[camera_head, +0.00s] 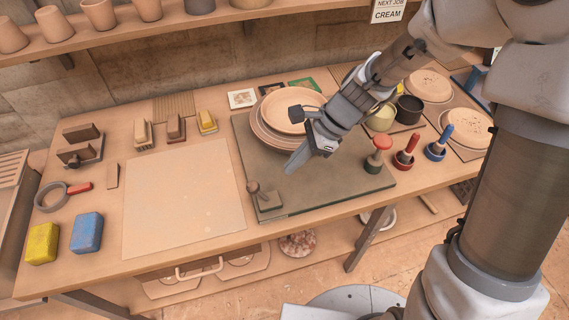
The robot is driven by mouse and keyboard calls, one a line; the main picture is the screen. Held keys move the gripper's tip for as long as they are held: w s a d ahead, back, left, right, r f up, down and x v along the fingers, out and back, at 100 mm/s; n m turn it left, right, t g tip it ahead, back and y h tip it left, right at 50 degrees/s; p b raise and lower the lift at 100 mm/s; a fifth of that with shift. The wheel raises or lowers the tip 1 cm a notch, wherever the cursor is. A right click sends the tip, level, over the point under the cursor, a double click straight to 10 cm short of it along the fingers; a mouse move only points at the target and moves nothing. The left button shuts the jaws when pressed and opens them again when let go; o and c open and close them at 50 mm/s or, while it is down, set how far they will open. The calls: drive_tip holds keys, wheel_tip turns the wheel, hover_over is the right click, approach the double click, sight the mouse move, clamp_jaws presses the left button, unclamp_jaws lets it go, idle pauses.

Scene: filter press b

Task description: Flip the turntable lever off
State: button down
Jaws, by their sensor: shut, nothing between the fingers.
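The turntable (262,139) is a round stack of discs with a pale terracotta plate (290,110) on top. It stands on the back part of a dark green board (335,185). A small grey-brown lever (257,190) on a block-like base sits at the board's front left corner. It appears to be the turntable lever; its on or off position is too small to tell. My gripper (289,169) is shut and empty, pointing down and left over the board. It is behind and to the right of the lever, apart from it. My arm hides the turntable's right edge.
Red-topped, red and blue handled tools (405,152) stand on the right. A pale square sheet (185,205) lies left of the board. Yellow and blue blocks (87,232) lie at the front left. A shelf with cups (100,14) runs above the back.

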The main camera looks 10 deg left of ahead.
wheel_tip(320, 180, up, 10)
drive_tip(key=d, duration=0.3)
drive_tip(key=shift+f, duration=0.1)
idle(0.3)
drive_tip(key=s+d+r+n+t+h, duration=0.3)
drive_tip(key=s+d+r+n, duration=0.2)
drive_tip(key=s+d+n, duration=0.1)
drive_tip(key=s+d+r+n+t+h, duration=0.2)
drive_tip(key=s+d+r+n+t, duration=0.2)
drive_tip(key=d+n, duration=0.4)
drive_tip(key=shift+s+d+r+h, duration=0.45)
drive_tip(key=shift+s+d, duration=0.5)
drive_tip(key=shift+d, duration=0.15)
